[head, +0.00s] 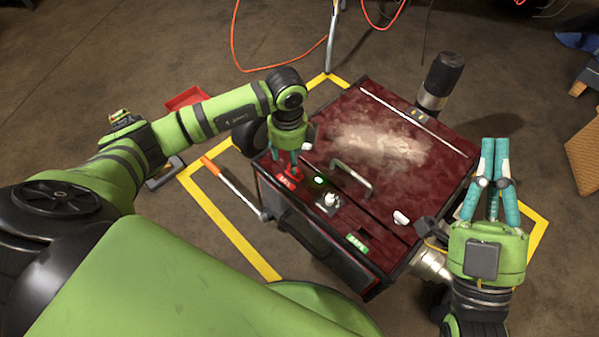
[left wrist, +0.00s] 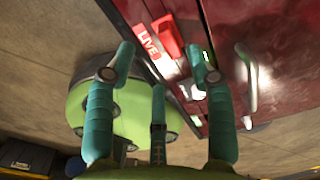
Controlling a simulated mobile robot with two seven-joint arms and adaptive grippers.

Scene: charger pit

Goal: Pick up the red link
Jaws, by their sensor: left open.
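The red link (left wrist: 167,37) is a small red piece beside a red LIVE label (left wrist: 148,42) near the edge of the dark red cabinet top. In the head view the red link (head: 293,171) shows partly, under my left gripper (head: 286,164). My left gripper is open and points down at that corner of the cabinet. In the left wrist view its fingers (left wrist: 160,65) are spread and empty, with the link beyond their tips. My right gripper (head: 494,146) is on the right beside the cabinet. Its fingertips are together with nothing seen between them.
The cabinet (head: 345,105) carries a metal handle (head: 352,176), a knob (head: 329,200), a green light (head: 319,181) and a green label (head: 357,243). An orange-handled lever (head: 232,186) sticks out at its left. A black cylinder (head: 440,80) stands behind. Yellow tape (head: 228,228) marks the floor.

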